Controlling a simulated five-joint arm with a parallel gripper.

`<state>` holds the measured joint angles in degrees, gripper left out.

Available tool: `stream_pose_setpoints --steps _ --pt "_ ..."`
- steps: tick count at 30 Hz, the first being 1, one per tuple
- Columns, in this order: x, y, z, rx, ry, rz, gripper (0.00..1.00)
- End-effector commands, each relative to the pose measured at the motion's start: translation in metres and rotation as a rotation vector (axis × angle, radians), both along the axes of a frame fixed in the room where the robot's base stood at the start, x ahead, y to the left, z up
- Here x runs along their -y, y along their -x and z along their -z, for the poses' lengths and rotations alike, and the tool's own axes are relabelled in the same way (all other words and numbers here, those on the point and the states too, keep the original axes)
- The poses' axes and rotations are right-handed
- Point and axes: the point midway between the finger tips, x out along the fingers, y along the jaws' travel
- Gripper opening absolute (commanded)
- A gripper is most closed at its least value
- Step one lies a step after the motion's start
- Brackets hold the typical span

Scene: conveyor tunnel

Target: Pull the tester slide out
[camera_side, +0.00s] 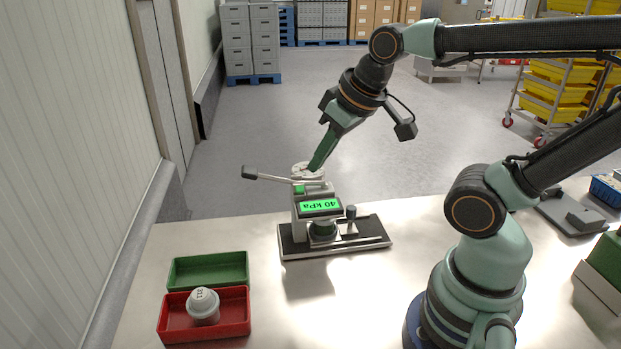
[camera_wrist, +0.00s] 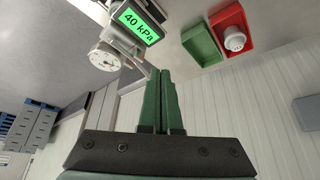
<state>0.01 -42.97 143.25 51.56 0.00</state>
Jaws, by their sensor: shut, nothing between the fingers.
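The tester (camera_side: 305,210) stands on the steel table with a green display reading 40 kPa; the display also shows in the wrist view (camera_wrist: 140,22). A dial gauge sits on its top, and a lever with a dark knob (camera_side: 250,173) reaches out to the left. Its dark base (camera_side: 372,240) carries rails, a round part under the head and a small upright knob (camera_side: 351,217). I cannot tell clearly which part is the slide. My gripper (camera_side: 316,168) points down beside the gauge and lever, its green fingers together and empty in the wrist view (camera_wrist: 161,75). Contact with the tester is unclear.
A green bin (camera_side: 208,269) and a red bin (camera_side: 177,326) stand at the front left. A white-grey cap-like part (camera_side: 203,304) marked 311 sits in the red bin. A panelled wall runs along the left.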

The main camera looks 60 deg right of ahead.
Motion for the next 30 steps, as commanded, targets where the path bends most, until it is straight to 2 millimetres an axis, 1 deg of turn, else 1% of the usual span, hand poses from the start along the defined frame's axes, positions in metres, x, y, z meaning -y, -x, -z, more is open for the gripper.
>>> stream_pose_setpoints --steps 14,17,18,19,20,23,30 --pt "0.0 0.0 0.0 0.0 0.0 0.0 0.0" --pt "0.001 0.0 0.0 -0.004 0.003 -0.001 0.34" --pt "0.004 -0.001 0.001 -0.012 0.008 -0.002 0.5" --pt "0.006 -0.002 0.002 -0.022 0.013 -0.002 0.59" --pt "0.01 -0.003 0.003 -0.036 0.018 -0.005 0.59" --pt "0.028 -0.007 0.01 -0.107 0.048 -0.018 0.59" --pt "0.092 -0.012 0.037 -0.334 0.085 -0.097 0.59"
